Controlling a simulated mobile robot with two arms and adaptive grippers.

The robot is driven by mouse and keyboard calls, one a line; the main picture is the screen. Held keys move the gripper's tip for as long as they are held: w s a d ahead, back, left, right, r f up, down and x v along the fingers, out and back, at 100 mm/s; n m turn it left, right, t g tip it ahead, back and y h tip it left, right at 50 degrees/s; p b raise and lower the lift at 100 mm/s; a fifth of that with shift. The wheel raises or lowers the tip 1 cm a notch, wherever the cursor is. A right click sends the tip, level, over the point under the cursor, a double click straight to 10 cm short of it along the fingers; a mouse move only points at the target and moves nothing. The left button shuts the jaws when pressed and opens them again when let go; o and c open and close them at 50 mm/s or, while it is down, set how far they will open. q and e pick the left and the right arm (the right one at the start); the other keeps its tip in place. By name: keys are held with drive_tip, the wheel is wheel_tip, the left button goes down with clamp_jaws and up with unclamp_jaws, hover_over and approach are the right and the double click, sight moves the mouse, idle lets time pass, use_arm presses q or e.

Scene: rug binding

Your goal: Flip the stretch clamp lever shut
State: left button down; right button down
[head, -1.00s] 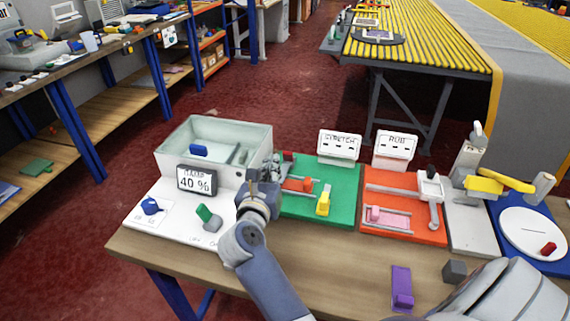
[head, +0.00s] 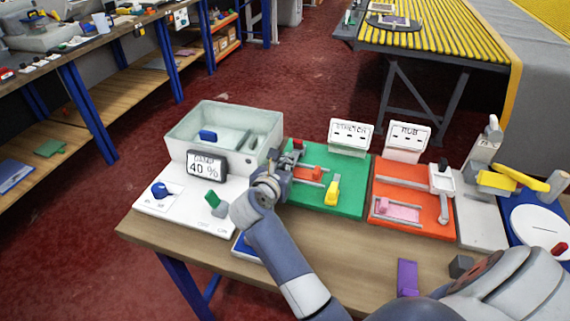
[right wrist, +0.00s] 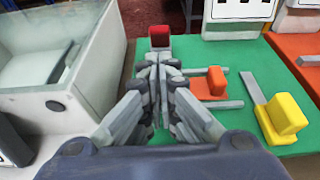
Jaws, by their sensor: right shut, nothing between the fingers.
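The green stretch board (head: 313,200) lies on the table below its white STRETCH sign (head: 350,136). A red-ended piece (head: 298,143), which looks like the clamp lever, stands at the board's back left; its lower part is hidden behind my fingers. In the right wrist view the red end (right wrist: 160,37) shows just beyond the fingertips. My right gripper (head: 294,158) is shut and empty over the board's left edge. In the right wrist view its fingertips (right wrist: 158,58) are together; whether they touch the lever I cannot tell. My left gripper is not in view.
An orange block (head: 309,173) sits on a grey rail close right of my gripper. A yellow block (head: 332,190) is farther right. A clear-walled tank (head: 225,118) stands close left. The orange RUB board (head: 405,229) lies to the right.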

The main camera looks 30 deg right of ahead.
sight(298, 150)
drive_tip(key=x, duration=0.6)
drive_tip(key=shift+w+d+f+p, duration=0.1)
drive_tip(key=shift+w+d+p, duration=0.1)
drive_tip(key=shift+p, duration=0.15)
